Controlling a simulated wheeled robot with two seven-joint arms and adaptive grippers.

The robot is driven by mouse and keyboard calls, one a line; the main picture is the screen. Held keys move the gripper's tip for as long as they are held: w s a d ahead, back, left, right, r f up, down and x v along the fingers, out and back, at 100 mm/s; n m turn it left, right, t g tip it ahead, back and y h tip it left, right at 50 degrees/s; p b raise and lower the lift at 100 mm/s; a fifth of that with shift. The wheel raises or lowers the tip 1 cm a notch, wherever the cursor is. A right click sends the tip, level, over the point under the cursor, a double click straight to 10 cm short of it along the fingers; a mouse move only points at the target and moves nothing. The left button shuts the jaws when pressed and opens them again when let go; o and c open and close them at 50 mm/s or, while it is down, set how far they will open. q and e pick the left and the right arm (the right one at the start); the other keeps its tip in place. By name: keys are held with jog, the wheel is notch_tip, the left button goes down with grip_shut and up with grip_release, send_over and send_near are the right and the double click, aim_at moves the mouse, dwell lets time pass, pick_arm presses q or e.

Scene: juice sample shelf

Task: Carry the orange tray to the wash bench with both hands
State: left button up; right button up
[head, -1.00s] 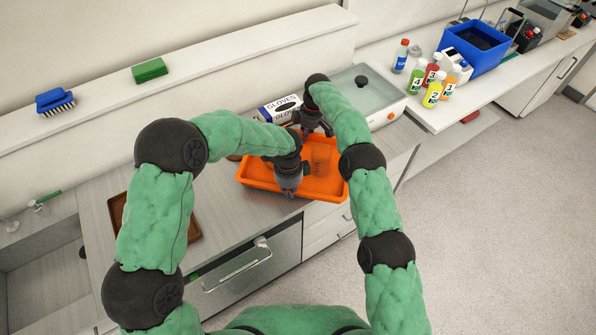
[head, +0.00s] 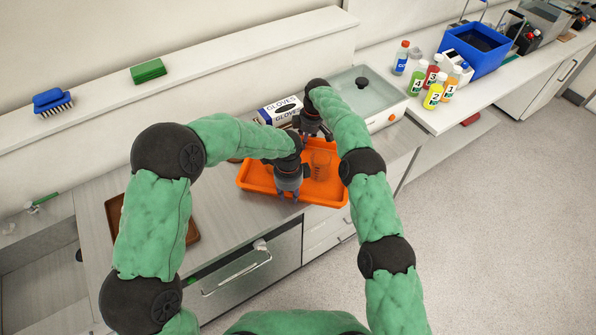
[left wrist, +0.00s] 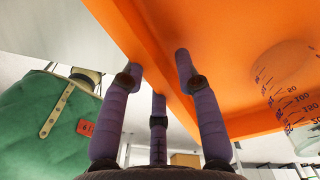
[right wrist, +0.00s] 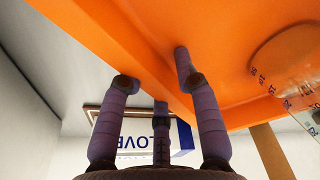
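The orange tray (head: 258,186) stands at the work counter, seen in the head view beside the box of gloves. A clear beaker (head: 321,166) with printed marks is inside it. My left gripper (head: 289,192) is at the tray's near side. In the left wrist view its fingers (left wrist: 158,68) straddle the tray wall and appear closed on it. My right gripper (head: 313,135) is at the far side. In the right wrist view its fingers (right wrist: 155,68) straddle the wall in the same way. Whether the tray touches the counter is hidden.
A brown tray (head: 194,233) lies left on the counter (head: 95,215), and a sunken basin (head: 40,275) is farther left. Numbered bottles (head: 433,95) and a blue crate (head: 490,62) are right.

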jog(key=shift+r, duration=0.15)
pick_arm(q)
notch_tip(320, 180, up, 11)
pick_arm(e)
notch_tip(320, 180, up, 12)
jog(key=d, duration=0.1)
jog(key=shift+s+d+f, duration=0.25)
jog(key=shift+d, duration=0.1)
pick_arm(q)
jog(key=shift+f, duration=0.1)
dwell(0.4)
